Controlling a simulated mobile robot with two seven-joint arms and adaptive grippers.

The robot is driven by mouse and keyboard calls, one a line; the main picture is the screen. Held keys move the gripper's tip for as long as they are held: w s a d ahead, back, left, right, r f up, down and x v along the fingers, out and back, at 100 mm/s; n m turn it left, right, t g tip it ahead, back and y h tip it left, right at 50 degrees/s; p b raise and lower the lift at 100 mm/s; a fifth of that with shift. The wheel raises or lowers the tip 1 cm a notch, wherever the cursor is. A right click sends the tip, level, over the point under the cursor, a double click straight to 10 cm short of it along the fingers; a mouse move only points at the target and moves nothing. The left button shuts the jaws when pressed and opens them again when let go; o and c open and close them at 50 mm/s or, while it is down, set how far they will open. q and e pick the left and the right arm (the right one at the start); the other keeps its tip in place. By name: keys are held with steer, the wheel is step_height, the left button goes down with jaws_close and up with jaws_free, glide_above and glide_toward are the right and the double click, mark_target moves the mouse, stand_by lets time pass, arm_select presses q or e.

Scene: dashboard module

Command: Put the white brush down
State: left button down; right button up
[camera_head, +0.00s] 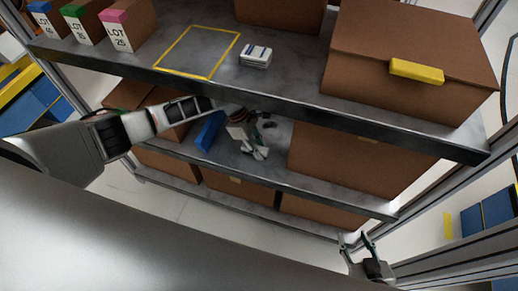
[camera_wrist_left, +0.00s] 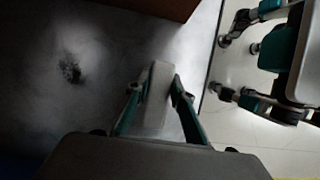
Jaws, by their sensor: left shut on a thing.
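My left gripper (camera_head: 251,146) reaches over the middle shelf (camera_head: 185,148) from the left. In the left wrist view its two teal fingers (camera_wrist_left: 160,103) are shut on the pale white brush (camera_wrist_left: 158,80), which lies between the fingertips. The brush also shows small at the fingertips in the head view (camera_head: 262,153). Its underside is hidden, so I cannot tell whether it touches the shelf. My right gripper (camera_head: 355,241) is at the lower right, in front of the shelves, with its fingers apart and empty. It also shows at the right of the left wrist view.
A dark smudge (camera_wrist_left: 70,68) marks the shelf near the brush. A blue object (camera_head: 210,131) stands left of my left gripper, and a large cardboard box (camera_head: 345,163) stands to the right. The upper shelf (camera_head: 290,92) overhangs and carries boxes and a yellow outlined rectangle (camera_head: 200,52).

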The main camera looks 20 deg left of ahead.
mark_target(259, 148)
arm_select(q)
steer(key=c, duration=1.8)
jaws_free()
steer(key=shift+f, duration=0.1)
steer(key=shift+o, duration=0.2)
steer(key=p+v, duration=0.1)
steer(key=v, duration=0.2)
steer(key=shift+r, duration=0.3)
steer(key=a, duration=1.1)
steer(key=shift+w+a+f, duration=0.15)
steer(key=shift+a+f, duration=0.1)
steer(key=shift+a, duration=0.25)
